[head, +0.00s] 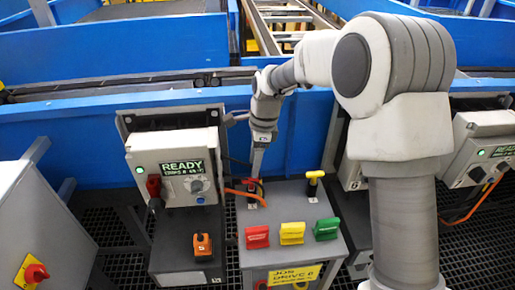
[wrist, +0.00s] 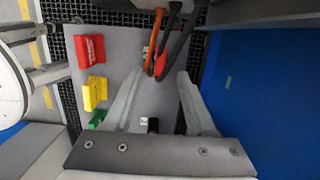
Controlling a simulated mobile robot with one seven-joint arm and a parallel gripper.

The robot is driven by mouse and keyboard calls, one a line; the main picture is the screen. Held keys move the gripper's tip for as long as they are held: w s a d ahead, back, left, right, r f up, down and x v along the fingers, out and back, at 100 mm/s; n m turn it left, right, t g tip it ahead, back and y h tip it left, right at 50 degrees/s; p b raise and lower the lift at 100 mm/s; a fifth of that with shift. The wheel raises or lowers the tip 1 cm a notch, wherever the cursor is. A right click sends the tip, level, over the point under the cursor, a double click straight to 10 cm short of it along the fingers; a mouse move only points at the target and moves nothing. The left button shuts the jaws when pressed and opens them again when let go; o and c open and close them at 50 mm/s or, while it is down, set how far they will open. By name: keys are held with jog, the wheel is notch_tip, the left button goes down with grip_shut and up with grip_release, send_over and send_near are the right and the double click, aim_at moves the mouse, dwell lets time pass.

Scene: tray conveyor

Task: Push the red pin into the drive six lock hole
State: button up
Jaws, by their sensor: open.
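My gripper (head: 257,172) points down over the back left of the grey control box top (head: 285,216). In the wrist view my gripper (wrist: 159,74) is open, its two fingers apart. Orange-red and dark slender parts (wrist: 154,45) lie at and just beyond the gap between the fingertips; I cannot tell whether either finger touches them. I cannot tell which is the red pin. A red-handled part with a black lower end (head: 153,187) hangs on the front of the left READY box (head: 172,168). The drive six lock hole cannot be made out.
Red (head: 257,237), yellow (head: 292,233) and green (head: 327,229) blocks stand along the box's front. A blue wall (head: 70,135) runs behind.

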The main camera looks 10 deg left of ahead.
aim_at(251, 179)
jog(key=f, duration=0.4)
jog(key=a+f+b, duration=0.1)
jog(key=f, duration=0.2)
jog(key=shift+s, duration=0.1)
grip_shut()
jog(key=shift+r, duration=0.3)
jog(key=shift+r+p, duration=2.15)
jog(key=shift+r, duration=0.5)
jog(key=shift+r+p, duration=1.65)
jog(key=shift+r, duration=0.4)
